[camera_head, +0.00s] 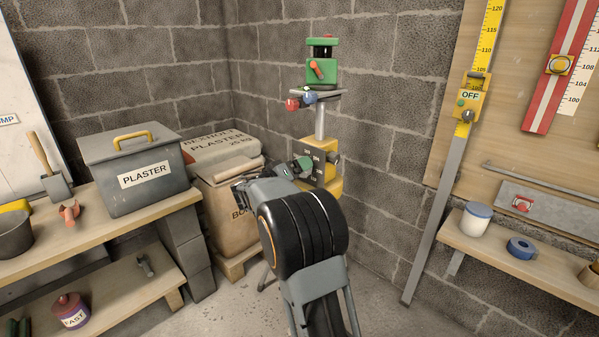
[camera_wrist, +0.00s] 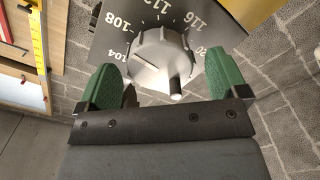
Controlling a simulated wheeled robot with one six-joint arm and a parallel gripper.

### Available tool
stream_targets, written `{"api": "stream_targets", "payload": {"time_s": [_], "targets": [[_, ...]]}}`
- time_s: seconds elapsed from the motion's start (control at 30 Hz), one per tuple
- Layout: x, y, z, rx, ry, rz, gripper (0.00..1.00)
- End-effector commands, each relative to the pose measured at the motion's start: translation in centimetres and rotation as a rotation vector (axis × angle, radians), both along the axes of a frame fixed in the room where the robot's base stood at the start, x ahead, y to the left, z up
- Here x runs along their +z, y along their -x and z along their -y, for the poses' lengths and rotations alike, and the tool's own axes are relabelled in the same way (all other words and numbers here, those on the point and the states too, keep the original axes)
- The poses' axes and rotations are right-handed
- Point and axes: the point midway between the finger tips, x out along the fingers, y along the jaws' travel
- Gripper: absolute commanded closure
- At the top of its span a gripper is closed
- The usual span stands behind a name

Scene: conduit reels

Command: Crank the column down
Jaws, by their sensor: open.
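The column (camera_head: 320,122) is a grey post rising from a yellow housing (camera_head: 328,178) in the corner. It carries a small platform with a green instrument (camera_head: 321,70) on top. A dark plate on the housing bears numbers; in the wrist view the plate (camera_wrist: 104,38) reads from 104 to 120 around a grey round crank knob (camera_wrist: 158,58). A short peg handle (camera_wrist: 176,82) sticks out of the knob. My gripper (camera_wrist: 165,88) is open, its green fingers on either side of the knob with visible gaps. In the head view my gripper (camera_head: 298,168) partly covers the plate.
A bench with a grey plaster box (camera_head: 143,178) and paper plaster sacks (camera_head: 228,205) stand left of the column. A block wall is close behind. A yellow-topped staff (camera_head: 440,185) leans at the right, beside a wooden shelf (camera_head: 515,265).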

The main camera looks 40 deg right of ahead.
Motion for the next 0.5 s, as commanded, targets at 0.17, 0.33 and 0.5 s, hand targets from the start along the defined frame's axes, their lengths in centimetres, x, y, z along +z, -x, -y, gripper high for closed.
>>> {"api": "stream_targets", "payload": {"time_s": [0.17, 0.33, 0.5], "targets": [[-0.06, -0.17, 1.05, 0.000, 0.000, -0.002, 0.08], [-0.01, -0.22, 1.24, 0.001, 0.001, -0.002, 0.08], [0.00, -0.22, 1.22, 0.001, 0.001, -0.002, 0.08]]}}
